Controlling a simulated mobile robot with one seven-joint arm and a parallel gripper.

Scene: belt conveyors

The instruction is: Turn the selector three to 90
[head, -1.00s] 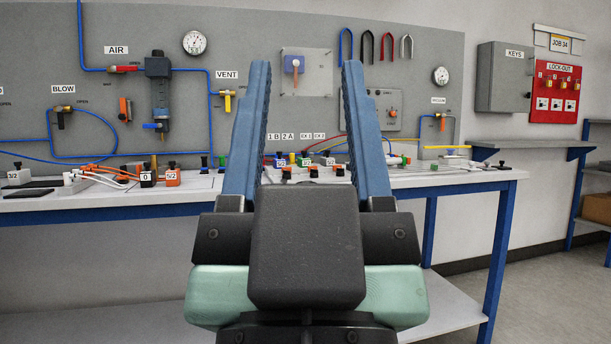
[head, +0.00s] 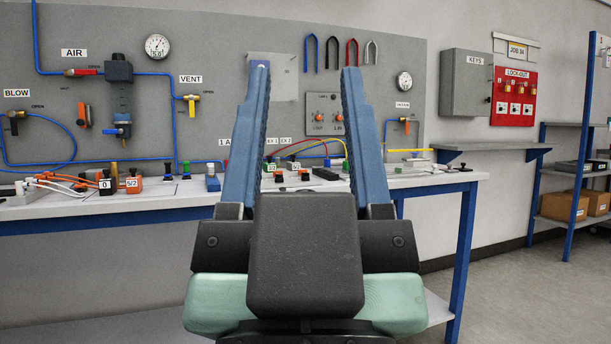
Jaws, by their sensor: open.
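My gripper (head: 307,70) is open and empty. Its two blue fingers point up and away in front of the wall board. Between them is a small grey control panel (head: 322,98) with two orange knobs, a left knob (head: 318,117) and a right knob (head: 337,117), with small labels below. An orange selector-like handle (head: 84,115) is on the board at the left. I cannot tell which of these is selector three, and I cannot read a number or a 90 mark. A pale plate (head: 285,72) is partly hidden behind the left finger.
A white bench (head: 420,182) with blue legs runs below the board and carries valves, blocks and tubes. A grey KEYS box (head: 466,83) and a red LOCK-OUT board (head: 513,97) hang at the right. Blue shelving (head: 571,150) stands at the far right. Floor is open at the lower right.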

